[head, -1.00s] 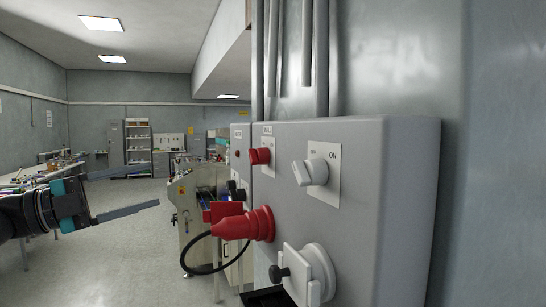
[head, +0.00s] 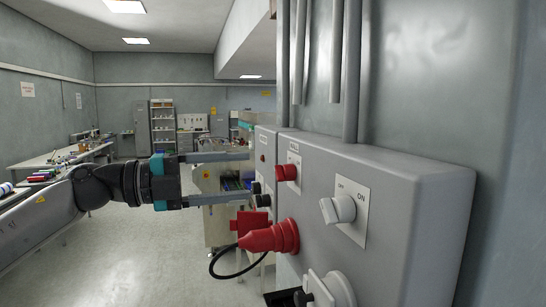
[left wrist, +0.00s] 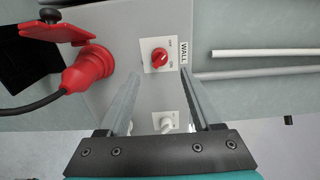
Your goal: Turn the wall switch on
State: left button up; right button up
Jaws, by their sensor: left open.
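The wall switch is a red rotary knob (head: 286,172) on a white plate on the side of a grey wall box. In the left wrist view the red knob (left wrist: 160,56) sits beside a "WALL" label, ahead of and between my finger lines. Its setting is too small to tell for sure. My left gripper (head: 250,177) is open and empty, fingers one above the other, level with the knob and apart from it. It also shows in the left wrist view (left wrist: 158,73). My right gripper is not in view.
A red plug (head: 270,238) with a black cable juts out below the knob. A white OFF/ON knob (head: 338,209) is to the right on the grey box (head: 410,215). Pipes (head: 352,70) run up the wall. A workbench (head: 50,162) stands far left; open floor lies between.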

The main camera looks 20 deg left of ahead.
aim_at(276, 172)
pick_arm(q)
jog(key=p+x, duration=0.2)
jog(key=x, duration=0.3)
jog(key=shift+w+d+r, duration=0.15)
jog(key=shift+w+d, duration=0.05)
jog(key=shift+d, duration=0.1)
jog(key=shift+w+d+p, duration=0.3)
jog(key=shift+w+d, duration=0.05)
jog(key=shift+d, duration=0.15)
jog(key=shift+c, duration=0.2)
grip_shut()
